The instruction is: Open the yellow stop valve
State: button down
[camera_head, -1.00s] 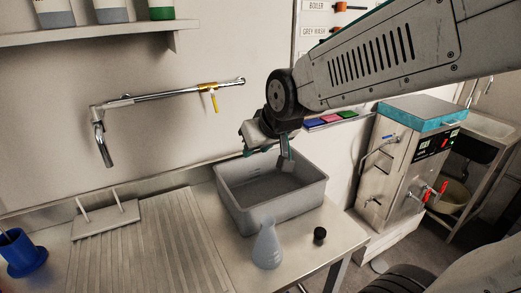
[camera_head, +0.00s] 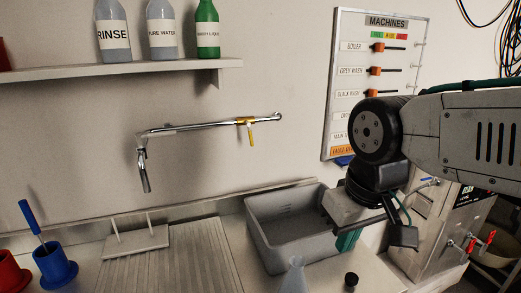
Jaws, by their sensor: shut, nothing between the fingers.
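The yellow stop valve (camera_head: 245,121) sits on the chrome wall pipe, near its right end. Its yellow lever (camera_head: 251,138) hangs down, across the pipe. The chrome tap pipe (camera_head: 190,129) runs left to a downturned spout (camera_head: 144,172). My gripper (camera_head: 347,241) is shut and empty, with teal at its fingertips. It is over the right side of the grey basin (camera_head: 262,226), to the right of and lower than the valve in the picture, clearly apart from it. The valve is in full view.
A shelf (camera_head: 120,76) with bottles is above the pipe. A conical flask (camera_head: 291,275) and a black cap (camera_head: 351,279) are at the basin's front. A machine board (camera_head: 342,30) and a steel machine (camera_head: 440,225) are at right. The wall around the valve is clear.

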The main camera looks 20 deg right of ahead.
aim_at(250, 134)
jog(key=u, duration=2)
jog(key=k, duration=0.7)
jog(key=z, duration=1.6)
jog(key=i, duration=0.5)
jog(key=z, duration=0.05)
